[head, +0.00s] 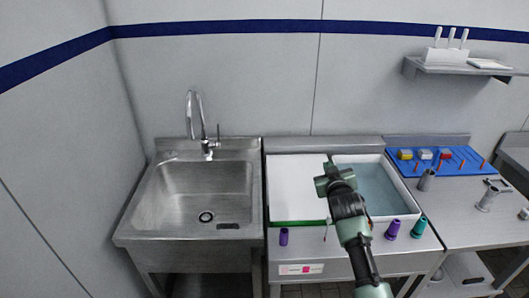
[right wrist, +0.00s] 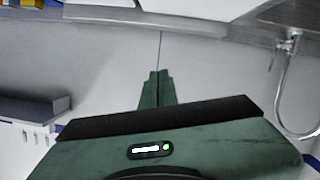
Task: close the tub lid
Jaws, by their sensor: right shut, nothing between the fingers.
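The tub (head: 411,215) is a white-rimmed basin with a pale blue inside, open at the top, on the counter right of the sink. A flat white panel (head: 296,186), which looks like the lid, lies to its left with a green strip along its front edge. I cannot tell whether panel and tub are joined. My right gripper (head: 328,182) is over the border between panel and tub, and my arm hides part of the tub's left side. In the right wrist view its fingers (right wrist: 157,88) are together and empty. My left gripper is not in view.
A steel sink (head: 190,195) with a tall tap (head: 197,120) is on the left. A blue pegboard (head: 436,161) with coloured blocks is at right, beneath a wall shelf (head: 465,68).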

